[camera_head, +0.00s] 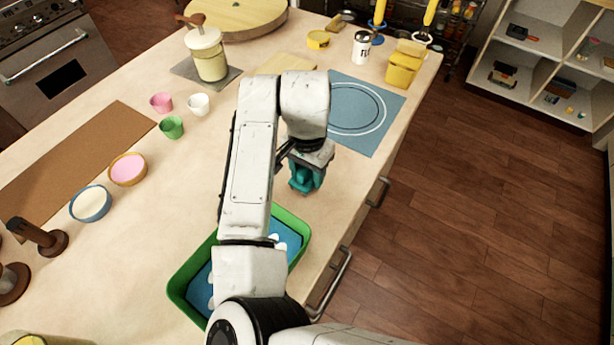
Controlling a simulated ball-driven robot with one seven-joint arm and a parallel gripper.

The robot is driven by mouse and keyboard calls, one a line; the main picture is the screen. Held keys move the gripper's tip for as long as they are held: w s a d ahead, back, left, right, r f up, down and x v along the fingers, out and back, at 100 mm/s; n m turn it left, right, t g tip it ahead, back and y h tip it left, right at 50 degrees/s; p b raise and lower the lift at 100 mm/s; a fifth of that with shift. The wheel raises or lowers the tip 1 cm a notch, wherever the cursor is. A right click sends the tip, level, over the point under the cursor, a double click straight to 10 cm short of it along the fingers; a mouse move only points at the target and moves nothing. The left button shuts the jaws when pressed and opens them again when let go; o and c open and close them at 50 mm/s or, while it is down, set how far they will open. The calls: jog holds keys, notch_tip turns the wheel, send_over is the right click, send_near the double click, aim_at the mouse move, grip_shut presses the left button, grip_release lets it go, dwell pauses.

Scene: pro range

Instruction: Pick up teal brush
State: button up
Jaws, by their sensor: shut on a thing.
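The teal brush (303,184) is under my gripper (307,168), near the right edge of the pale counter. My gripper points down and is shut on the brush. The brush's lower end is close to the counter top; I cannot tell whether it touches. My white arm hides part of the counter to the left of the brush, and the gripper hides the brush's upper part.
A green tray (180,291) with a blue inside stands below my arm. A blue mat (388,105) with a white ring lies beyond the gripper. Small cups and bowls (128,184) stand at left. A yellow container (403,70) stands at the far right corner.

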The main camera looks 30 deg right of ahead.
jog(key=s+r, duration=1)
jog(key=s, duration=0.4)
jog(key=shift+r+b, duration=0.3)
jog(key=shift+r, duration=0.05)
jog(key=o, duration=0.5)
jog(key=c, duration=0.4)
jog(key=shift+o, duration=0.2)
